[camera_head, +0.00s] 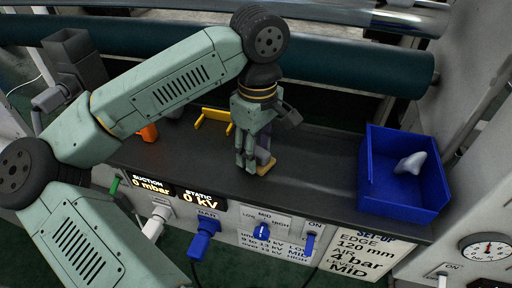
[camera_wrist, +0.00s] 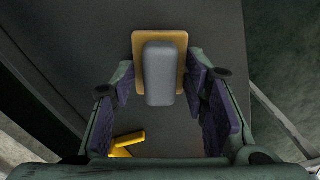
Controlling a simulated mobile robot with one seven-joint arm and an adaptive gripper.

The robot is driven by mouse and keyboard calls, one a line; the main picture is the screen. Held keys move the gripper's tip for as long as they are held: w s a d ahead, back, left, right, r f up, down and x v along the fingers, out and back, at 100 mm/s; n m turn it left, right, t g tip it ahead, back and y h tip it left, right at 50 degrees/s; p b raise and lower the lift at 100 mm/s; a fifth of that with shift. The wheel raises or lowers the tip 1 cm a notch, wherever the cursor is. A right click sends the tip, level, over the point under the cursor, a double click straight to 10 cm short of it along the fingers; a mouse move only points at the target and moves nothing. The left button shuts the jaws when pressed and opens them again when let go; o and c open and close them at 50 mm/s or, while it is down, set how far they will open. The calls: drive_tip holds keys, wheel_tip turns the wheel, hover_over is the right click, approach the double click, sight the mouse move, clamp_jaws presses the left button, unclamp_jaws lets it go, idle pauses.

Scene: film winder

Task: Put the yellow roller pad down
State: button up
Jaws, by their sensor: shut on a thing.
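The yellow roller pad (camera_head: 267,166) is a flat yellow-tan plate with a grey block on top. In the wrist view the pad (camera_wrist: 138,65) lies between the fingertips, its grey block facing the camera. My gripper (camera_head: 254,160) points down over the dark worktop (camera_head: 318,165) and is shut on the pad, with the purple-lined fingers on either side of it. The pad is at or very close to the worktop; I cannot tell whether it touches. The fingers partly hide it in the head view.
A blue bin (camera_head: 365,172) holding a pale rounded object (camera_head: 411,163) stands to the right. A yellow bracket-like piece (camera_head: 213,115) and an orange object (camera_head: 148,132) lie left of my gripper. A dark roller (camera_head: 340,68) runs behind. The worktop between gripper and bin is clear.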

sight(257, 148)
drive_tip(key=shift+f, duration=0.15)
drive_tip(key=o, duration=1.1)
wheel_tip(257, 148, up, 12)
drive_tip(key=shift+r, duration=0.2)
drive_tip(key=shift+d, duration=0.1)
